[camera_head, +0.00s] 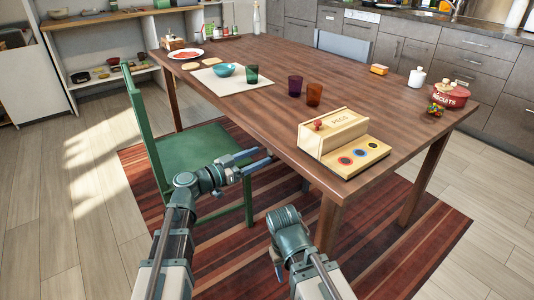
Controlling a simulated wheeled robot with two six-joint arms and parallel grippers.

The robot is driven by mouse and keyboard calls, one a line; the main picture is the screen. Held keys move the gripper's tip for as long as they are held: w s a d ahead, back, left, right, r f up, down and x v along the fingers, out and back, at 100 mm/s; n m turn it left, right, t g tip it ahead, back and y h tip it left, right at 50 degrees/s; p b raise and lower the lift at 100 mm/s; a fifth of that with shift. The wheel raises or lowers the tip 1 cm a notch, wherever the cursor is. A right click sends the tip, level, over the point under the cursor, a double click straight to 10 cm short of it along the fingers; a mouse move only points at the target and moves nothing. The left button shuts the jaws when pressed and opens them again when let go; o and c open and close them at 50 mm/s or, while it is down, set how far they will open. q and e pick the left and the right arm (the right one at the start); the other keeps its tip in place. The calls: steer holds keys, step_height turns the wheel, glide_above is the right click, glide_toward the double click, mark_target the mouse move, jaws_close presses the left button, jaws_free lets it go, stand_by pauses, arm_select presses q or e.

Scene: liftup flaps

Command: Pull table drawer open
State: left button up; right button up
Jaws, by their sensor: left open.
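The brown wooden table (348,104) fills the middle of the view, with its near-left long side and near short end facing me. I cannot make out a drawer front or handle on it. My left gripper (263,158) is open and empty, close to the table's near-left edge and beside the green chair. From this angle I cannot tell whether it touches the table. My right arm's wrist shows low in front of the table, below its near corner. The right gripper's fingers are hidden.
A green chair (197,150) stands at the table's left side, near my left arm. A wooden box marked PEGS (333,132) sits near the table's near edge. Cups, a bowl (224,70) and a red pot (455,94) also stand on top. A striped rug (430,235) lies below.

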mark_target(269, 152)
arm_select(q)
steer(key=shift+x, duration=1.95)
jaws_close()
